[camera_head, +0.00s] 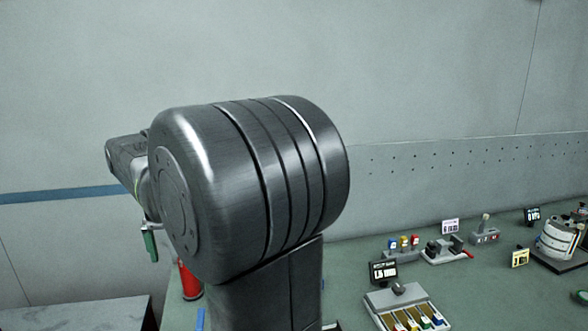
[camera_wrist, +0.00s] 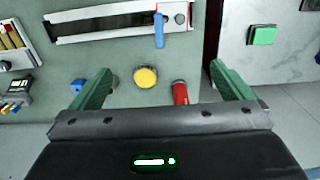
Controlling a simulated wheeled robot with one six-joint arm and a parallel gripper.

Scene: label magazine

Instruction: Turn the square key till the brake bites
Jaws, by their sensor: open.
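I cannot make out for certain which thing is the square key or the brake. In the wrist view, my gripper (camera_wrist: 160,72) has its two green fingers spread wide with nothing between them. A long grey-framed device (camera_wrist: 100,31) lies ahead of the fingers, with a blue handle (camera_wrist: 159,32) at its right part and a dark round piece beside it. A yellow round knob (camera_wrist: 146,77) and a red cylinder (camera_wrist: 180,93) show between the fingers, lower in the picture. In the head view my gripper (camera_head: 151,243) is partly hidden behind my arm.
A small blue block (camera_wrist: 78,87) is by the left finger. A display unit (camera_wrist: 19,87) stands at the left. A green button (camera_wrist: 263,35) sits on a pale surface at the right. In the head view, a tray of coloured pieces (camera_head: 440,304) and several devices stand on the right.

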